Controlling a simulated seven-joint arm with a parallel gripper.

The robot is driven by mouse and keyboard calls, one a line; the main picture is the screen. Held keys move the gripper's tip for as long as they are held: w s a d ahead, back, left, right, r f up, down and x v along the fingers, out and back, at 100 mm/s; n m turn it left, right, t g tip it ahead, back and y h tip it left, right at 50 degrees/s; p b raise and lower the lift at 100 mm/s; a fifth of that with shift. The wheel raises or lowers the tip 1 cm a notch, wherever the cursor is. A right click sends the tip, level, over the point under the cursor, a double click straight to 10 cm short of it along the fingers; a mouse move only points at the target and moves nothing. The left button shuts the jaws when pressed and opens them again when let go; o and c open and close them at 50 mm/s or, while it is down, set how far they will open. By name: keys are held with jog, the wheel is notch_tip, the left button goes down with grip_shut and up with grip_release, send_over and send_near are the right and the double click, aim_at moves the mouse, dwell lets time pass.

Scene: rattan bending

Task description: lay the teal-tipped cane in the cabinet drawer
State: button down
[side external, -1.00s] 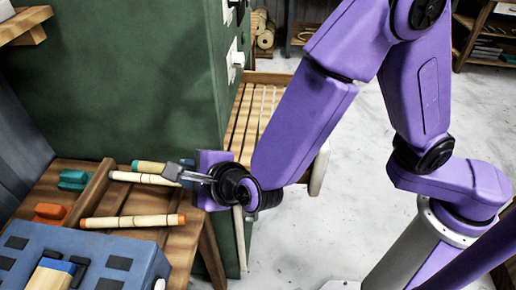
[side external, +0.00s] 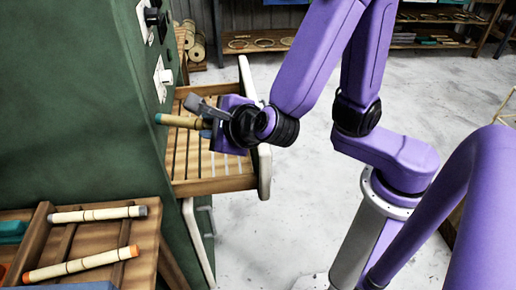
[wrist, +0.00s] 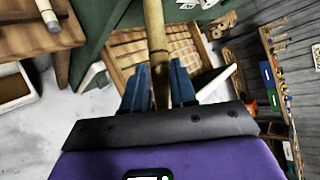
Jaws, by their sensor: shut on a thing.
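The teal-tipped cane (side external: 180,121) is held in my gripper (side external: 206,120), its teal end pointing left toward the green cabinet (side external: 80,100). The cane also shows in the wrist view (wrist: 155,35), where it runs up from between the blue fingers of my gripper (wrist: 159,88). The cabinet drawer (side external: 215,186) is pulled out, with a slatted wooden floor and a pale front. In the side view the cane and gripper overlap the drawer; their height above it is hard to tell. The drawer also shows behind the cane in the wrist view (wrist: 190,45).
A grey-tipped cane (side external: 98,214) and an orange-tipped cane (side external: 80,264) lie on the wooden rack (side external: 145,245) at lower left. Switches (side external: 162,78) stick out from the cabinet side near the drawer. Shelves stand at the back; the floor on the right is largely clear.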

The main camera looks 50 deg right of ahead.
jog(key=w+d, duration=0.4)
jog(key=d, duration=0.5)
jog(key=w+d+m+h, duration=0.1)
jog(key=w+d, duration=0.4)
jog(key=d, duration=0.5)
jog(key=shift+w+d+f, duration=0.15)
jog(key=shift+w+d, duration=0.05)
jog(key=shift+d, duration=0.05)
dwell(5.9)
